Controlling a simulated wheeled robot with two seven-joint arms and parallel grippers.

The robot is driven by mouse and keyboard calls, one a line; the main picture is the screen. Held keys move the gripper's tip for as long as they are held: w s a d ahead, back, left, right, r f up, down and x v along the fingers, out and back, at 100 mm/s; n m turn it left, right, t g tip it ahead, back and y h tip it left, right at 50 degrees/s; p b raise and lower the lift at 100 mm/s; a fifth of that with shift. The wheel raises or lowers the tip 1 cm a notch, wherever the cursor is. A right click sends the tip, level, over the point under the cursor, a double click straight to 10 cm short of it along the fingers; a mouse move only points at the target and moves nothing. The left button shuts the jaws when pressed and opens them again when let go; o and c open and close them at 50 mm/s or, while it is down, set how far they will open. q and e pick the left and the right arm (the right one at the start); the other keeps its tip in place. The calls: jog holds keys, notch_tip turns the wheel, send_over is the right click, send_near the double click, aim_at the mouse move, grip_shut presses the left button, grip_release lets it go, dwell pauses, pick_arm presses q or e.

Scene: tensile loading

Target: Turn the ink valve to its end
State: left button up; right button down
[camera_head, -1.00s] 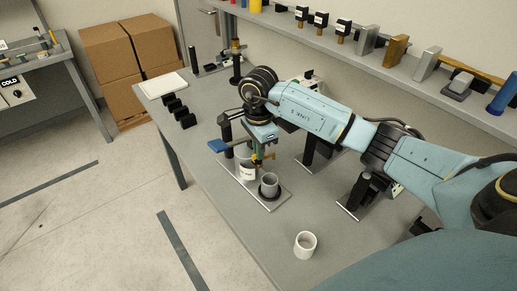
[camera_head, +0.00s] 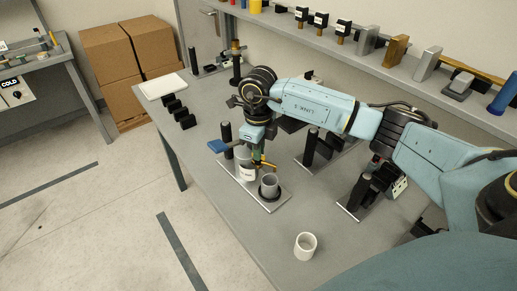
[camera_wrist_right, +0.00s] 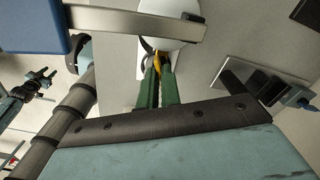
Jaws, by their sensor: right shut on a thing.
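The ink valve shows as a small yellow handle (camera_head: 265,165) beside a white labelled container (camera_head: 247,172) on a stand with a metal base plate (camera_head: 281,197). A grey cup (camera_head: 269,184) sits in a black ring on that plate, below and right of the handle. My right gripper (camera_head: 257,160) points down at the handle. In the right wrist view, the green fingers of my right gripper (camera_wrist_right: 160,72) are shut on the yellow handle (camera_wrist_right: 158,62), whose far part is partly hidden. My left gripper is out of view.
A white cup (camera_head: 305,246) stands alone near the front table edge. Another black stand (camera_head: 360,190) is under my right arm. A blue flag-like part (camera_head: 217,146) juts left of the ink stand.

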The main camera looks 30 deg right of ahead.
jog(key=shift+m, duration=2.3)
jog(key=c, duration=1.6)
grip_release()
notch_tip(320, 180, up, 14)
jog(key=shift+f, duration=0.25)
jog(key=shift+f, duration=0.1)
